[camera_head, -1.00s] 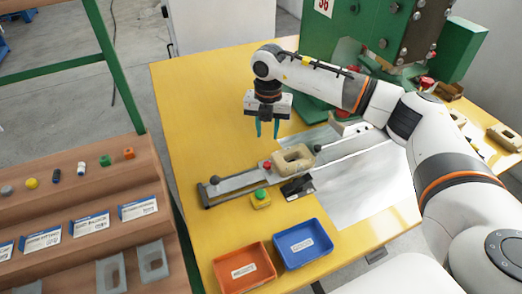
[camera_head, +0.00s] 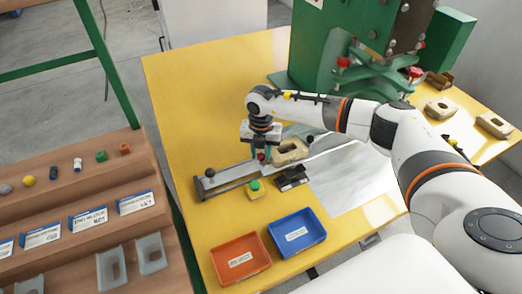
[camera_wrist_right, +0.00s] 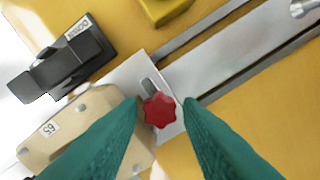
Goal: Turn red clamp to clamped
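The red clamp (camera_wrist_right: 160,110) is a small star-shaped red knob over a slot in a light metal plate, beside a tan block (camera_wrist_right: 75,125). In the head view the red clamp (camera_head: 262,156) is mostly hidden by my right gripper (camera_head: 259,152). In the right wrist view my right gripper (camera_wrist_right: 162,103) has its two teal fingers apart, one on each side of the knob. Narrow gaps seem to show between fingers and knob; contact is hard to tell. The tan block also shows in the head view (camera_head: 291,150). My left gripper is out of view.
A metal rail (camera_head: 225,180) runs beneath the clamp. A black latch-like part (camera_head: 292,178) and a yellow box with a green button (camera_head: 255,189) stand close in front. Orange (camera_head: 240,260) and blue (camera_head: 297,233) trays lie nearer. A green press (camera_head: 345,55) stands behind.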

